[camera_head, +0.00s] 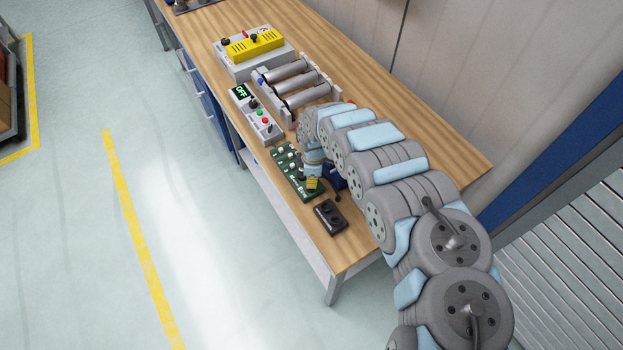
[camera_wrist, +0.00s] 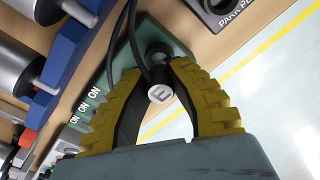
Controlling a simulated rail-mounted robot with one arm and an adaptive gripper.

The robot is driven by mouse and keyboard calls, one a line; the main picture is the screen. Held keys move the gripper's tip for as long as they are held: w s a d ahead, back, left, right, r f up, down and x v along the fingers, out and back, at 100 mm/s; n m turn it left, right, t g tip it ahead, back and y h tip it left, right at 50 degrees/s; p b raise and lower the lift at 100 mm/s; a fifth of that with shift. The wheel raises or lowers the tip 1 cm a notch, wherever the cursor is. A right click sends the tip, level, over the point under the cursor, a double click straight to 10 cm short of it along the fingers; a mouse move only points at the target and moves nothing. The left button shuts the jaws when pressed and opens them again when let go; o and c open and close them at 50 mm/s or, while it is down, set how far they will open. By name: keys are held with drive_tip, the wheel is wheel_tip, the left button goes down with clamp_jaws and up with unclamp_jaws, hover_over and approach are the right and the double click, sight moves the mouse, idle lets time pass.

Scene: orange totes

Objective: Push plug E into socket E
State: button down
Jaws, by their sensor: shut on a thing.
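My gripper (camera_wrist: 158,78) has yellow ribbed fingers with black inner pads, shut on plug E (camera_wrist: 160,94). The plug has a light grey end marked E and black cables beside it. In the head view my gripper (camera_head: 312,184) is over the near end of the green panel (camera_head: 285,161). The panel also shows behind the fingers in the wrist view (camera_wrist: 98,92), with several ON labels. A round black part (camera_wrist: 158,50) lies just beyond the plug; I cannot tell whether it is socket E. How far the plug is seated is hidden.
A black two-hole park block (camera_head: 330,217) sits near the bench's end. A grey box with an OFF display (camera_head: 257,115), a roller unit (camera_head: 298,88) and a yellow-topped box (camera_head: 254,48) stand farther along.

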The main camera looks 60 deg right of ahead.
drive_tip(key=shift+f+b, duration=0.5)
drive_tip(key=shift+f, duration=0.6)
idle(0.6)
drive_tip(key=c, duration=1)
unclamp_jaws()
drive_tip(key=shift+c, duration=0.2)
drive_tip(key=shift+d+r, duration=0.1)
drive_tip(key=shift+r, duration=1.1)
drive_tip(key=shift+s+r, duration=0.1)
drive_tip(key=shift+r, duration=0.6)
drive_tip(key=shift+s+r, duration=0.15)
drive_tip(key=shift+r, duration=3.95)
